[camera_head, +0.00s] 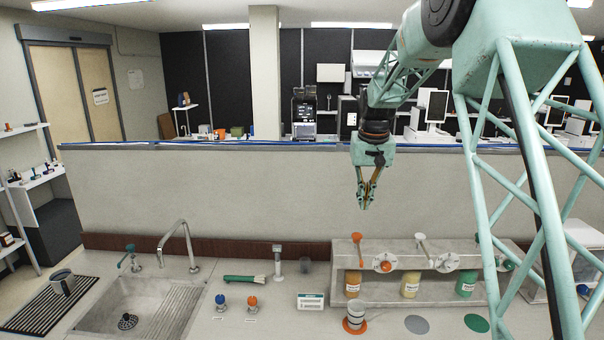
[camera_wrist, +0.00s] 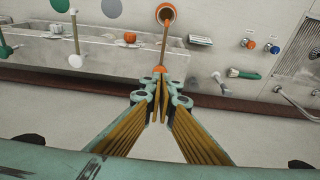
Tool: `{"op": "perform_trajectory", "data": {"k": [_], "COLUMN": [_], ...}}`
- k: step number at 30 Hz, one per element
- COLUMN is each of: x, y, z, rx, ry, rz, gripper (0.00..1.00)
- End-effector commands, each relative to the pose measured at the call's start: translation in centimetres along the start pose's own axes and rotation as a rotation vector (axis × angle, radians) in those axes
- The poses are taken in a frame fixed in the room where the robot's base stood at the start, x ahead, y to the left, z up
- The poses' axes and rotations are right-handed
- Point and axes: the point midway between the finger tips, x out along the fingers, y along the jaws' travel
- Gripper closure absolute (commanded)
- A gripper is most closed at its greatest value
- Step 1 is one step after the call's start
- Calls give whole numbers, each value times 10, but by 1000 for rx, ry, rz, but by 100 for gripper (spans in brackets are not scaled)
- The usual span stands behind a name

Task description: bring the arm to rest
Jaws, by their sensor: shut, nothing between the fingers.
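My gripper (camera_head: 367,203) hangs fingers-down in the head view, in front of the pale partition wall and above the counter. Its fingers are together with nothing between them. In the wrist view my gripper (camera_wrist: 160,82) shows its two fingers closed at the tips, clear of the counter things. My arm comes in from the upper right of the head view and bends down to the gripper.
Below stand a dispenser shelf (camera_head: 395,255) with bottles, and a cup (camera_head: 355,313) on an orange disc. A sink (camera_head: 140,305), faucet (camera_head: 180,243) and drying rack (camera_head: 50,305) are left. The partition wall (camera_head: 230,195) runs behind. Air around the gripper is free.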

Motion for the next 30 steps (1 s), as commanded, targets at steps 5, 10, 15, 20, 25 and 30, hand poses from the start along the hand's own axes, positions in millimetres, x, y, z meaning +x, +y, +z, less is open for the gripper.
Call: {"op": "perform_trajectory", "data": {"k": [5, 10, 15, 20, 25, 30], "x": [-22, -43, -62, -77, -93, -106], "y": [1, 2, 4, 5, 6, 8], "z": [25, 50, 76, 102, 131, 161], "rx": [-2, -4, -5, -7, -9, -11], "ry": [8, 14, 21, 25, 32, 38], "rz": [-1, -1, -2, -2, -3, -3], "gripper": [100, 100, 100, 100, 100, 100]}}
